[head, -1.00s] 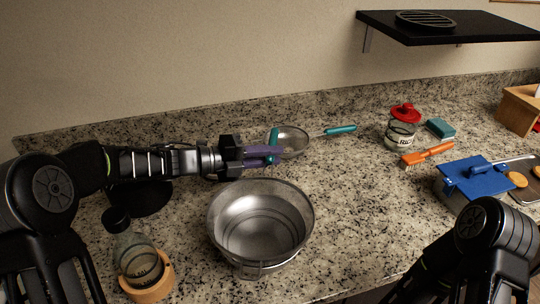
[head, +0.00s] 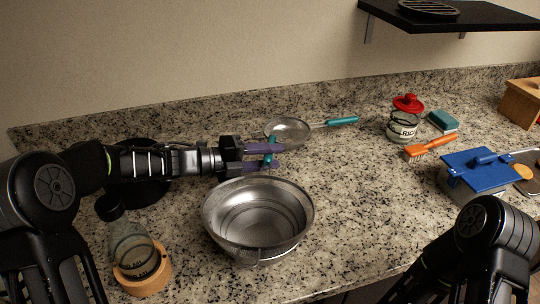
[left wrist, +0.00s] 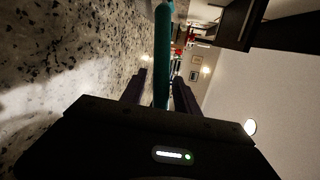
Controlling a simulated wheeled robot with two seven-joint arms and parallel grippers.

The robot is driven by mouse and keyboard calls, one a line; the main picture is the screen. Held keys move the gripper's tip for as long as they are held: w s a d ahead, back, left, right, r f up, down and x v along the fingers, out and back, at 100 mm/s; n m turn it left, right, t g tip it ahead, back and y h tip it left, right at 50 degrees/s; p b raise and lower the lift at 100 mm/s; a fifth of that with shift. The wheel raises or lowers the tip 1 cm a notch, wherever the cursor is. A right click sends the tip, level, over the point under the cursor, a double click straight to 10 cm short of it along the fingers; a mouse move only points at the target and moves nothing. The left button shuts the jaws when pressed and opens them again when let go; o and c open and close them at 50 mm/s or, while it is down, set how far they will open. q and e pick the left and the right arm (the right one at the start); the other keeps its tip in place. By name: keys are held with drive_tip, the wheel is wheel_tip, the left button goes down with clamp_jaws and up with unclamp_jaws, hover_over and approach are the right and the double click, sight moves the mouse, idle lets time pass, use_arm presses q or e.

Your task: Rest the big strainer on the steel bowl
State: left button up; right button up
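The big strainer (head: 222,208) is a wide grey mesh bowl lying over the steel bowl (head: 262,259), its rim about level. The steel bowl is mostly hidden under it; its rings show faintly through the mesh. The strainer's teal handle (head: 270,153) points toward the back wall and also shows in the left wrist view (left wrist: 162,55). My left gripper (head: 277,156) is open, its purple fingers on either side of the handle with gaps visible in the wrist view. My right gripper is out of view; only my right arm shows at lower right.
A smaller strainer (head: 287,131) with a teal handle lies behind. A red-lidded jar (head: 403,125), orange brush (head: 428,148), sponge (head: 443,121) and blue-lidded box (head: 476,172) stand right. A bottle in a wooden ring (head: 146,279) stands front left. Counter right of the bowl is clear.

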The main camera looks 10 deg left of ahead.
use_arm(q)
drive_tip(key=shift+o, duration=1.1)
drive_tip(key=shift+r, duration=0.1)
drive_tip(key=b+v, duration=0.1)
drive_tip(key=v, duration=0.6)
drive_tip(key=shift+a, duration=0.35)
drive_tip(key=shift+s, duration=0.15)
